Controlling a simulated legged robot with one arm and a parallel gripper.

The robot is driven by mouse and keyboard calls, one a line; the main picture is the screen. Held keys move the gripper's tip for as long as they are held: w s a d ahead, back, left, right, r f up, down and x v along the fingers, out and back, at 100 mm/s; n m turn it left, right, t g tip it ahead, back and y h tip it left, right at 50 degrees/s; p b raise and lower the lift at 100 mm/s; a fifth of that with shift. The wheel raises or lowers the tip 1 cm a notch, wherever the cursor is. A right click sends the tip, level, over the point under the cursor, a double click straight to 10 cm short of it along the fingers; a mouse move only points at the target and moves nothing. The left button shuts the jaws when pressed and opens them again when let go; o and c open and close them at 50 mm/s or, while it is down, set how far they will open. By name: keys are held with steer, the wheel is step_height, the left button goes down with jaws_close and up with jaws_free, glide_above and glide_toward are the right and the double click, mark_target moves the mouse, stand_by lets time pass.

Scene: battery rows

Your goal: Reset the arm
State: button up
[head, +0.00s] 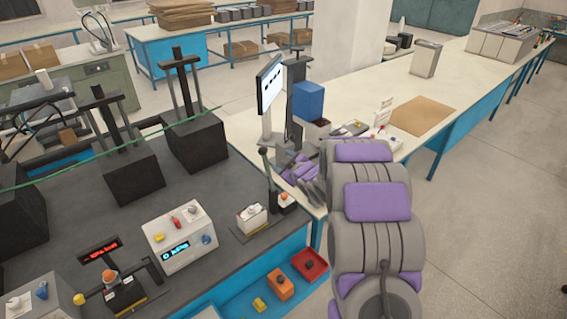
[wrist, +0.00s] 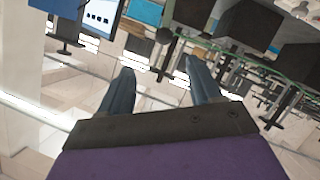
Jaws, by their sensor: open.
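My gripper (wrist: 156,80) is open and empty in the wrist view, with its two dark blue-grey fingers spread apart and nothing between them. In the head view my grey and purple arm rises at the right and reaches toward the bench.
A dark bench (head: 75,262) holds several black blocks with posts and a white control box (head: 180,237). A monitor (head: 269,83) and a blue box (head: 308,102) stand near my arm. A long pale table (head: 375,78) runs behind. Floor at right is clear.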

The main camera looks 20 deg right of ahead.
steer(key=s+a+f+m+g+b, duration=0.2)
steer(key=s+a+g+b, duration=0.3)
steer(key=s, duration=1.3)
steer(key=s+a+f+m+g+h+b, duration=0.1)
steer(key=s+a+f+m+g+b, duration=0.2)
steer(key=s, duration=1.5)
steer(key=s+a+f+m+g+b, duration=0.2)
steer(key=s+a+f+g+b, duration=0.4)
steer(key=s, duration=1.2)
steer(key=a+g+b, duration=0.1)
steer(key=g+b, duration=0.1)
steer(key=b, duration=0.2)
steer(key=shift+a+f+m+b, duration=0.2)
steer(key=shift+a+m+b, duration=0.05)
steer(key=shift+m+b, duration=0.15)
